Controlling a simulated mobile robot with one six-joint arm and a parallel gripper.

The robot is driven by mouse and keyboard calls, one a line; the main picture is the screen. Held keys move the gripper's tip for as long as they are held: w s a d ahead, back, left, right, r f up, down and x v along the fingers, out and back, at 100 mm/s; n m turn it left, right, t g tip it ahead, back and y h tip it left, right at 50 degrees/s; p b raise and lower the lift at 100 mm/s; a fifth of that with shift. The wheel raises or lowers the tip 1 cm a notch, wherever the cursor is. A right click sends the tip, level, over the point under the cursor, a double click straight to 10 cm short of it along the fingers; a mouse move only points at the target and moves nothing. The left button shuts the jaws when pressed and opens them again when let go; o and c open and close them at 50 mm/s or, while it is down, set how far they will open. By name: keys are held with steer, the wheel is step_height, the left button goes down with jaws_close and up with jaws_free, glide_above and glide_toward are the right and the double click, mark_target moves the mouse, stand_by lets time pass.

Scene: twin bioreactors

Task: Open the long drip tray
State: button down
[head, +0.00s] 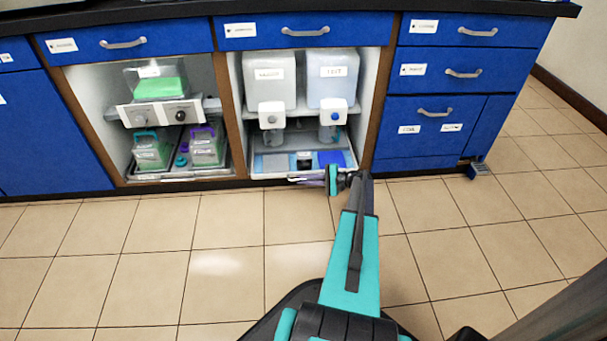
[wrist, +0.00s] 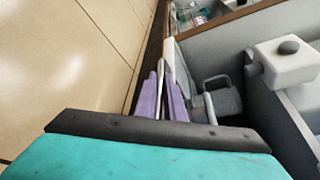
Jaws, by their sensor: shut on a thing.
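The long drip tray (head: 262,175) lies low in the right open bay, its pale front rim near the floor and grey and blue patches inside. Its thin pale front handle (head: 297,179) shows left of my gripper (head: 318,180), which is low at the front right of the tray. In the wrist view, the purple fingers of my gripper (wrist: 165,98) are shut around a thin pale bar, the tray's handle (wrist: 168,62). The fingers and my wrist hide part of the handle and of the tray's front.
Two white containers (head: 270,82) with spouts stand above the tray. The left bay holds a device (head: 160,113) and green-filled bottles (head: 152,150) on another tray. Blue drawers (head: 465,72) flank the right side. The tiled floor (head: 220,260) in front is clear.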

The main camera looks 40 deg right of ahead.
steer(key=s+a+p, duration=0.4)
steer(key=s+a, duration=1)
steer(key=s, duration=0.3)
steer(key=shift+a, duration=0.1)
steer(key=c, duration=1.8)
jaws_free()
steer(key=shift+c, duration=0.2)
steer(key=shift+s, duration=0.1)
steer(key=p+v, duration=0.4)
steer(key=v, duration=0.9)
steer(key=shift+s+d+r, duration=0.15)
steer(key=shift+s+d, duration=0.1)
